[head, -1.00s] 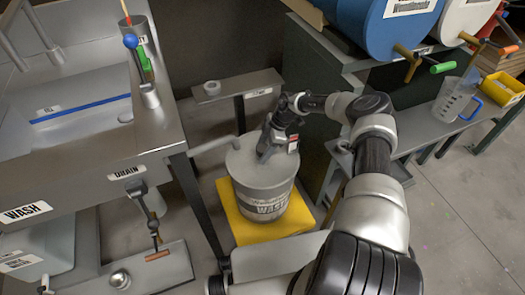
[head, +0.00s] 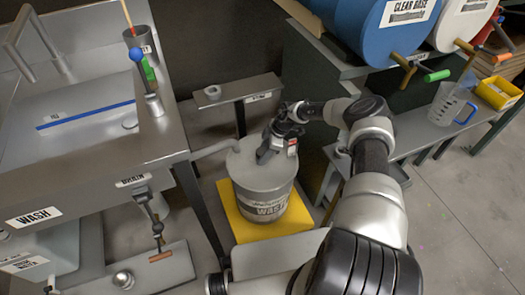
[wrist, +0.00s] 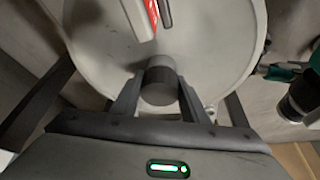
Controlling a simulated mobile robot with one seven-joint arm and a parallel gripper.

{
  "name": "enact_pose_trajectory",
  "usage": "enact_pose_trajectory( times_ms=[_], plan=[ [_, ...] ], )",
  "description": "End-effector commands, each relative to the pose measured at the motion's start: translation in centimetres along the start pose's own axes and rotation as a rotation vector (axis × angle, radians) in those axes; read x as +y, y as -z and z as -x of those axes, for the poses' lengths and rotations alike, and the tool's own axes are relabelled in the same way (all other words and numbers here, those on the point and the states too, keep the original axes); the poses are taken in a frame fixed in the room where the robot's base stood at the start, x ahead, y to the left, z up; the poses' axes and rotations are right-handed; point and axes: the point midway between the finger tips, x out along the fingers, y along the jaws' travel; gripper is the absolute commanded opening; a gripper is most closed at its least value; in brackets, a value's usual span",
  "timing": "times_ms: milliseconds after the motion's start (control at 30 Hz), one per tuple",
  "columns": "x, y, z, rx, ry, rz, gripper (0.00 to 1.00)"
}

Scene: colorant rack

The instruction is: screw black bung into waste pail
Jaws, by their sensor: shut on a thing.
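The waste pail (head: 264,207) is a grey drum with a pale lid and a "WASTE" label, standing on a yellow base. My gripper (head: 263,157) is over its lid (head: 246,165), pointing down. In the wrist view my gripper (wrist: 160,98) is shut on the black bung (wrist: 159,80), a short dark grey cylinder between the two fingers. The bung lies in front of the lid (wrist: 215,50) in that view. The bung's lower end and any opening under it are hidden, so I cannot tell whether it touches or sits in the pail.
The wash sink (head: 80,125) is at the left, with a drain pipe (head: 215,147) reaching close to the pail. A small shelf (head: 240,88) behind bears a grey ring (head: 213,91). Drums and a bench (head: 420,130) stand at the right. Floor is clear at the lower right.

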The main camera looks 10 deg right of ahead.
Motion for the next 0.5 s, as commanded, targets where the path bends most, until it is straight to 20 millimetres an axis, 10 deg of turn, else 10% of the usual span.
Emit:
enact_pose_trajectory(
  times_ms=[500],
  plan=[
    [0.06,0.19,0.41,0.000,-0.084,-0.199,0.17]
  ],
)
